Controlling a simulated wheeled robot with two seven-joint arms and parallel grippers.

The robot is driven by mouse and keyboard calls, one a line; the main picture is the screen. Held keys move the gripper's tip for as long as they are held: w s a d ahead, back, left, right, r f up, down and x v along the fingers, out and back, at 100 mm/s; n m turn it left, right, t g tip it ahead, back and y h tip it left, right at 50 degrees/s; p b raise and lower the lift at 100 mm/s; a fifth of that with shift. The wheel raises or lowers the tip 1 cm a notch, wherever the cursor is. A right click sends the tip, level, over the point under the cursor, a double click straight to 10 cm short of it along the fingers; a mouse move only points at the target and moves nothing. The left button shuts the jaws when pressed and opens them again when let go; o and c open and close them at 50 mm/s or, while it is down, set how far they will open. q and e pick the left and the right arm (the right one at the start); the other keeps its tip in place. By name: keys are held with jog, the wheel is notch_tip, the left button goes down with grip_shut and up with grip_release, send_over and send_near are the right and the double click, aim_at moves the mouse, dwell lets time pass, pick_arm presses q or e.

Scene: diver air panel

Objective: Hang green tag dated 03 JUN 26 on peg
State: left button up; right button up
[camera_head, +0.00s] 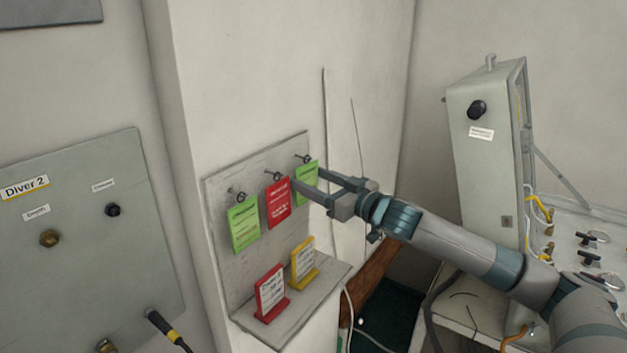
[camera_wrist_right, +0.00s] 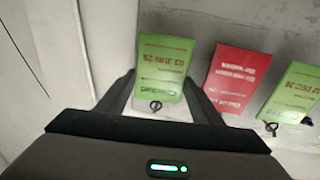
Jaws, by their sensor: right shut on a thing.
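The green tag with the date 03 JUN (camera_wrist_right: 163,65) is upside down in the right wrist view; its year is hard to read. In the head view this tag (camera_head: 307,176) is at the board's right peg (camera_head: 304,158). My right gripper (camera_head: 309,183) is shut on the tag, with one finger at each side edge. A dark ring or peg end (camera_wrist_right: 155,105) shows at the tag's top edge; I cannot tell whether the tag's hole is around the peg. My left gripper is not in view.
A red tag (camera_head: 278,202) and another green tag (camera_head: 243,223) hang on the grey board (camera_head: 220,190) beside it. Red (camera_head: 270,293) and yellow (camera_head: 303,262) stands sit on the ledge below. A grey cabinet (camera_head: 485,150) stands at the right.

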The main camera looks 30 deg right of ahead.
dwell(0.3)
jog(key=o, duration=1.1)
jog(key=shift+s+f, duration=0.1)
jog(key=shift+s, duration=0.05)
jog(key=shift+b+v, duration=0.75)
jog(key=shift+v, duration=0.3)
jog(key=b+v, duration=0.4)
jog(key=v, duration=1.1)
jog(key=shift+d, duration=0.15)
